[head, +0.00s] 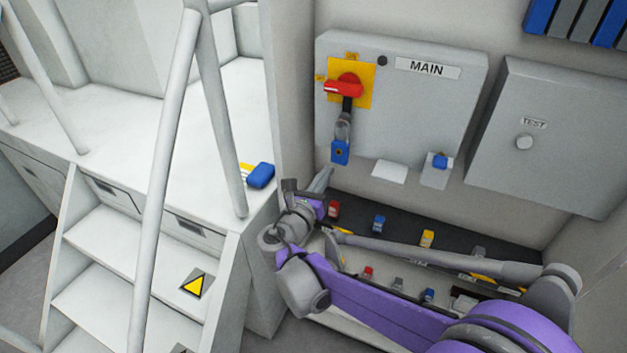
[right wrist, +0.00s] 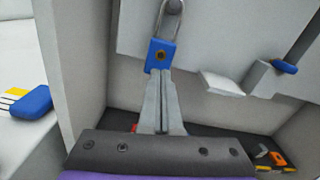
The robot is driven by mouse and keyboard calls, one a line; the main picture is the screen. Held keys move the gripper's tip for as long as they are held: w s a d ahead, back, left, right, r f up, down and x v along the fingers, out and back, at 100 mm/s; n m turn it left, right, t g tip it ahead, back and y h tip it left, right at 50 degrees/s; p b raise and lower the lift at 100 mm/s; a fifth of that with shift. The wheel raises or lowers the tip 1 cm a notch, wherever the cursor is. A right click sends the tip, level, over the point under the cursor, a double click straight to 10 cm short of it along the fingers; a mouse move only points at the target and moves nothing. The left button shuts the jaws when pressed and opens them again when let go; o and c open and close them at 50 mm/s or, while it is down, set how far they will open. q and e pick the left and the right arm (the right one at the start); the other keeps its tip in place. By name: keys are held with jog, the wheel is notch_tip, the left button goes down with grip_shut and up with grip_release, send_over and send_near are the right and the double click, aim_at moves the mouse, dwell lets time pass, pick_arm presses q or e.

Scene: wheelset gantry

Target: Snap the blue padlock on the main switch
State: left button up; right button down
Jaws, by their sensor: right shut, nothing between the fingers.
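The main switch (head: 345,88) has a red handle on a yellow plate, on the grey box labelled MAIN. The blue padlock (head: 340,153) hangs upright below it by its metal shackle. In the right wrist view the padlock (right wrist: 161,56) is straight ahead, with a dark round keyhole on its face. I cannot tell whether the shackle is fully latched. My right gripper (head: 325,178) is just below the padlock, its fingers (right wrist: 163,80) together and empty. The fingertips overlap the padlock's lower edge in the wrist view; contact is unclear. My left gripper is out of view.
A second grey box labelled TEST (head: 545,135) is on the right. A small holder (head: 435,177) with a blue item is under the MAIN box. A shelf (head: 405,240) with several coloured padlocks lies below, behind my right arm. A blue-and-yellow object (head: 260,175) lies on the white platform at left.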

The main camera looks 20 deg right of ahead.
aim_at(339, 153)
jog(key=x, duration=0.4)
jog(key=shift+d, duration=0.1)
jog(key=shift+x, duration=0.85)
jog(key=shift+w+d, duration=0.1)
jog(key=shift+w, duration=0.05)
jog(key=shift+d, duration=0.1)
jog(key=shift+s+a, duration=0.35)
jog(key=shift+a, duration=0.2)
jog(key=v, duration=1.2)
jog(key=shift+b, duration=0.3)
